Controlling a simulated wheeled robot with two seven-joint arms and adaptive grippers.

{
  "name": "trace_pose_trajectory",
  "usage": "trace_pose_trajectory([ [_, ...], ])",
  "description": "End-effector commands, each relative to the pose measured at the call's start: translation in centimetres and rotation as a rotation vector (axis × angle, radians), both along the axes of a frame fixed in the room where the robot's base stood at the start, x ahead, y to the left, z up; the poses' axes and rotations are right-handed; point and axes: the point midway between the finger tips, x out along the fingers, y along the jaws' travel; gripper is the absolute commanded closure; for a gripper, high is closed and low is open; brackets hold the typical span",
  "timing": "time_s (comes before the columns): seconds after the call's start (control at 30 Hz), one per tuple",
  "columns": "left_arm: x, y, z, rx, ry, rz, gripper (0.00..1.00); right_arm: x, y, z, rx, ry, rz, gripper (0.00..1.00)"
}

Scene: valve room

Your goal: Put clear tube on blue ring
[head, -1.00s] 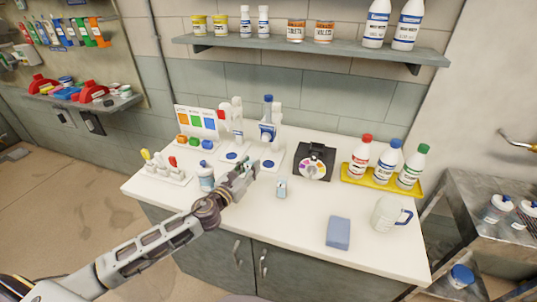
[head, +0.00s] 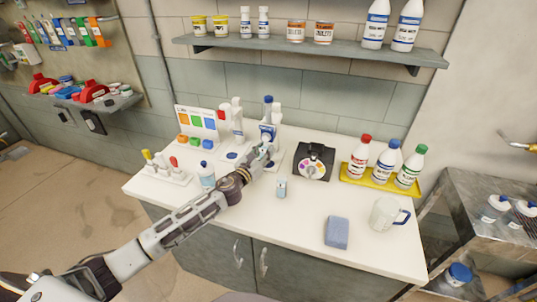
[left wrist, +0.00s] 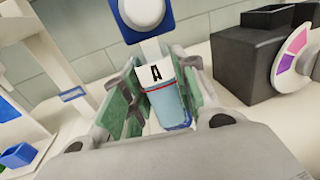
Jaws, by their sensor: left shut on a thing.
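My left gripper (head: 264,152) is in front of the right-hand white stand with a blue head (head: 268,131). In the left wrist view its green-padded fingers (left wrist: 157,92) are shut on a clear tube (left wrist: 163,98) with pale blue contents and a white label "A". The tube stands nearly upright, slightly tilted in that picture. A blue edge (left wrist: 182,127) shows at its foot; I cannot tell whether it touches the ring or is the tube's own base. The stand's blue-and-white head (left wrist: 143,12) is just above and behind the tube. My right gripper is not in view.
A left-hand white stand (head: 237,122) with a blue disc on its base is close by. A black box with a coloured dial (head: 314,164) is to the right.

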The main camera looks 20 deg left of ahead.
Motion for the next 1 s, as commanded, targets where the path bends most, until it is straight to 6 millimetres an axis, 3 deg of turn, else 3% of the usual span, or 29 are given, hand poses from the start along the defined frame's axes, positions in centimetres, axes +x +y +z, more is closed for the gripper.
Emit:
trace_pose_trajectory([
  [0.33, 3.2, -0.8, 0.1, -0.001, -0.001, -0.001, 0.96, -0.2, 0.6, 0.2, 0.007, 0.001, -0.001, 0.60],
  [0.77, 3.4, -0.8, -0.1, 0.000, 0.000, -0.001, 0.96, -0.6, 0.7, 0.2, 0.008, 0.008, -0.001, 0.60],
  [1.0, 3.3, -0.8, -1.7, -0.003, 0.002, 0.000, 0.96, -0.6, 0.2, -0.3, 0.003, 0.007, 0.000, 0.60],
])
